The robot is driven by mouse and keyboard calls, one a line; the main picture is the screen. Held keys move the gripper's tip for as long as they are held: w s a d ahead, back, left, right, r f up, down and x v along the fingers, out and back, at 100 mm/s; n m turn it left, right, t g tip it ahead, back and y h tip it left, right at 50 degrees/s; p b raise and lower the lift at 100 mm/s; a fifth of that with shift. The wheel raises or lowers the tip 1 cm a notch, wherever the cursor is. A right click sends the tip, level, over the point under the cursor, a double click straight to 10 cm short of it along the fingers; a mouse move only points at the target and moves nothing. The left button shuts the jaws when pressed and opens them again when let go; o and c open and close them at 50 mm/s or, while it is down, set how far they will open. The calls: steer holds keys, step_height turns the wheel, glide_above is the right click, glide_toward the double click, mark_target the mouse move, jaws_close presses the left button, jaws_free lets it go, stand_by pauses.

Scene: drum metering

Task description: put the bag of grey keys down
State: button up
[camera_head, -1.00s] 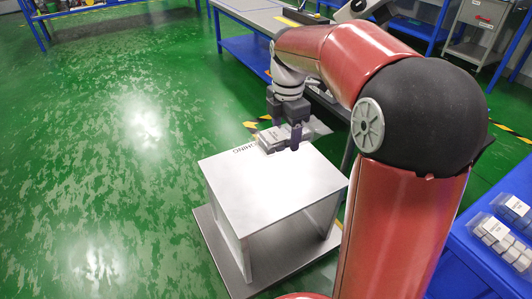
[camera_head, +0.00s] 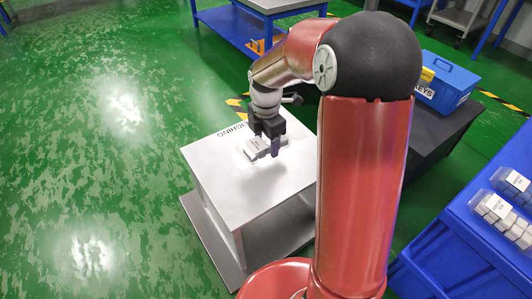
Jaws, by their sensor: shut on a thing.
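The bag of grey keys (camera_head: 254,148) is a small clear bag with grey blocks and a white label. It is over the top of the white stand (camera_head: 222,183), right of the printed lettering at its far edge. My gripper (camera_head: 266,146) points down and is shut on the bag, with one dark finger on its near right side. The other finger is largely hidden. The bag is at or very near the stand's top; I cannot tell whether it touches.
A blue bin (camera_head: 449,80) marked KEYS stands on a dark surface to the right. A blue table (camera_head: 450,245) at the right edge holds more bags of grey blocks (camera_head: 490,207). The stand's top is otherwise clear. Green floor lies open to the left.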

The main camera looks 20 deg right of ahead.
steer(key=shift+f, duration=2.5)
steer(key=shift+b, duration=0.3)
steer(key=o, duration=1.1)
steer(key=shift+f, duration=0.1)
